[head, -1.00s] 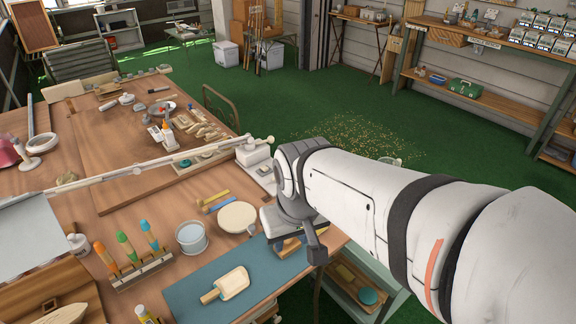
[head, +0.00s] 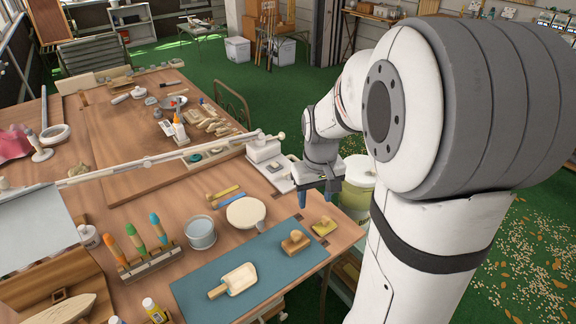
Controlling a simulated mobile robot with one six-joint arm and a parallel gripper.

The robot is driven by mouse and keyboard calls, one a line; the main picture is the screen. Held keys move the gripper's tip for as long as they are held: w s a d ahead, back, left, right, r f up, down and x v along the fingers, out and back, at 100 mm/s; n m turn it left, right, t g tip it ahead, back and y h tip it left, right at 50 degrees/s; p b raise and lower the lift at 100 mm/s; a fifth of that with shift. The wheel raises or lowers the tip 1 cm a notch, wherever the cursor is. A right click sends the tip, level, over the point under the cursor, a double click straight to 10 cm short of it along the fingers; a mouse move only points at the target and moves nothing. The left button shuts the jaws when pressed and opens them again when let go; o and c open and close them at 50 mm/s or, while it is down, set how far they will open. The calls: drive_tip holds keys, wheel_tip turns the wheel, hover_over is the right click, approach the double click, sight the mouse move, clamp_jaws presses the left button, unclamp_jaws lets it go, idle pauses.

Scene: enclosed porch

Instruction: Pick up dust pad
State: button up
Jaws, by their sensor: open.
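My gripper (head: 318,193) is open and empty, pointing down above the right edge of the workbench. A yellow pad with a small knob (head: 324,226) lies on the bench just below it in the picture. A brown block with a round wooden knob (head: 295,243) sits beside it on the blue mat. Either of these could be the dust pad; I cannot tell which from the picture. A round cream disc (head: 245,212) lies to their left. None of these touches the gripper.
The blue mat (head: 207,278) holds a cream paddle-shaped tool (head: 236,281). A glass jar (head: 200,232) and a rack of colored-handled tools (head: 150,264) stand to the left. A white press-like device (head: 264,150) stands behind the gripper. A pale green bucket (head: 356,185) stands off the bench's right side.

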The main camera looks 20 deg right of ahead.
drive_tip(key=g, duration=0.1)
approach(326, 217)
drive_tip(key=shift+s+a+f, duration=0.15)
drive_tip(key=shift+s+f, duration=0.05)
drive_tip(key=shift+w+f, duration=0.15)
drive_tip(key=shift+f, duration=0.2)
wheel_tip(326, 217, down, 8)
drive_tip(key=shift+r, duration=0.15)
drive_tip(key=shift+c, duration=0.3)
drive_tip(key=c, duration=1)
drive_tip(key=shift+r, duration=0.1)
